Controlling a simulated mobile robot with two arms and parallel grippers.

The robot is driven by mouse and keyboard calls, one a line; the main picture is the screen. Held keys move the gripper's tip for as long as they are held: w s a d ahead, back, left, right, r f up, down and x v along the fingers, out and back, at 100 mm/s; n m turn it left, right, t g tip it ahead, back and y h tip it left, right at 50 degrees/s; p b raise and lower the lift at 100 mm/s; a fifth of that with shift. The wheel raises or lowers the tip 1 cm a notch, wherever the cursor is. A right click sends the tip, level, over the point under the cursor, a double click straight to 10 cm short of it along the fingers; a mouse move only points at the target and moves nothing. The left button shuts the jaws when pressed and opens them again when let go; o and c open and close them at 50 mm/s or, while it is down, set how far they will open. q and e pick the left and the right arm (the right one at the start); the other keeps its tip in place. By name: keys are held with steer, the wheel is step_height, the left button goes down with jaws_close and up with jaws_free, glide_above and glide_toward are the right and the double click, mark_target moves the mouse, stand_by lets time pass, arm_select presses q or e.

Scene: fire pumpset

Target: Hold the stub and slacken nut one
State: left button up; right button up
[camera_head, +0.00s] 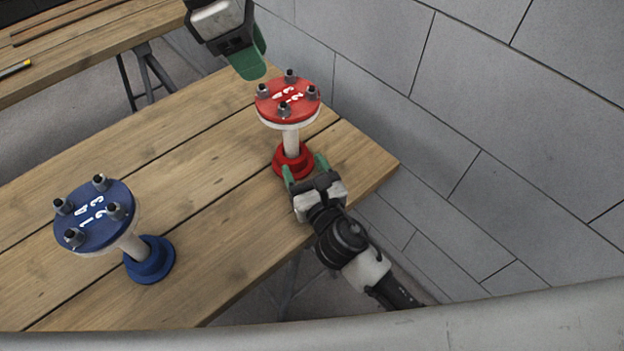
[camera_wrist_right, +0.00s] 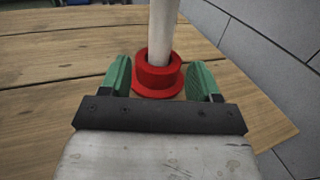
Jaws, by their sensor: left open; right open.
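A red-flanged stub (camera_head: 292,140) stands upright near the table's far right corner, with a white pipe and a red foot, which also shows in the right wrist view (camera_wrist_right: 158,80). Its red top flange (camera_head: 288,98) carries white numerals and several grey nuts on studs; I cannot tell for sure which nut is number one. My right gripper (camera_head: 304,166) is open low at the stub, its green fingers on either side of the red foot, apart from it. My left gripper (camera_head: 251,62) is open above and behind the flange, touching nothing; one finger is mostly hidden.
A similar blue-flanged stub (camera_head: 94,217) stands on the wooden table (camera_head: 200,170) at the left. A grey block wall (camera_head: 470,90) rises close to the right. Another wooden table (camera_head: 90,40) lies at the back left. The middle of the near table is clear.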

mark_target(294, 149)
steer(key=x, duration=0.7)
steer(key=shift+c, duration=0.3)
jaws_close()
steer(key=shift+f, duration=0.1)
